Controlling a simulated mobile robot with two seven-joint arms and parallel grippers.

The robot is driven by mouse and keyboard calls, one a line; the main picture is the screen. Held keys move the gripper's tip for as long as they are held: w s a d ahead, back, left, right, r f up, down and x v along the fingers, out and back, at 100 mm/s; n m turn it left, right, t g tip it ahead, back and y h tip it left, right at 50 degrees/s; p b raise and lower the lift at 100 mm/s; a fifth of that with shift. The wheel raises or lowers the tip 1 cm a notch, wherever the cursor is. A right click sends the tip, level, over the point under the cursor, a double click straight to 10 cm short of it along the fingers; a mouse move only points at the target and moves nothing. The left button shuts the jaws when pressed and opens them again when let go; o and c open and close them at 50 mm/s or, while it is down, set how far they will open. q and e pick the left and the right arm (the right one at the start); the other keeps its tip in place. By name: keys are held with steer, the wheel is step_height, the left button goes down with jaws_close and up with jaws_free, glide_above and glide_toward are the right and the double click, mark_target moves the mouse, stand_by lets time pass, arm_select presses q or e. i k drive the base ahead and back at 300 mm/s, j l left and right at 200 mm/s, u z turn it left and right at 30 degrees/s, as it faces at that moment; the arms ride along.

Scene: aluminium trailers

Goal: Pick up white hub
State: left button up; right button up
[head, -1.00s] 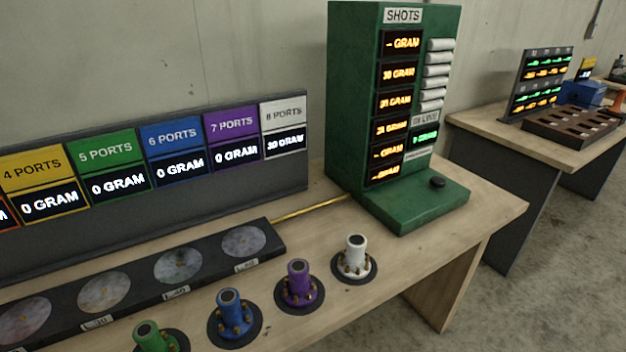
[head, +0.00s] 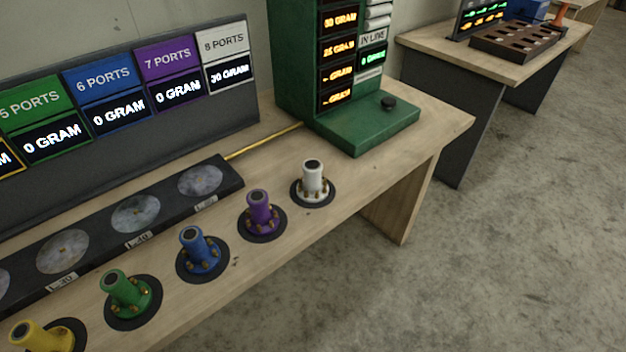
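The white hub (head: 312,180) stands upright on a round black pad at the right end of a row of coloured hubs on the wooden table. It has a dark top and small brass fittings around its base. Nothing touches it or covers it. Neither of my grippers is in view.
A purple hub (head: 259,212), blue hub (head: 196,249), green hub (head: 127,293) and yellow hub (head: 38,335) stand to its left. Behind are a black strip with round discs (head: 136,214), the ports display (head: 165,75) and a green machine (head: 368,126). Open floor (head: 490,240) lies right of the table (head: 420,122).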

mark_target(312, 189)
steer(key=i+l+u, duration=0.2)
steer(key=l, duration=0.15)
steer(key=i+l+u, duration=0.2)
steer(key=l, duration=0.2)
steer(key=l+u, duration=0.2)
steer(key=l, duration=0.2)
steer(key=i+l+u, duration=0.15)
steer(key=l, duration=0.3)
steer(key=l+u, duration=0.2)
steer(key=l, duration=0.25)
steer(key=i, duration=0.05)
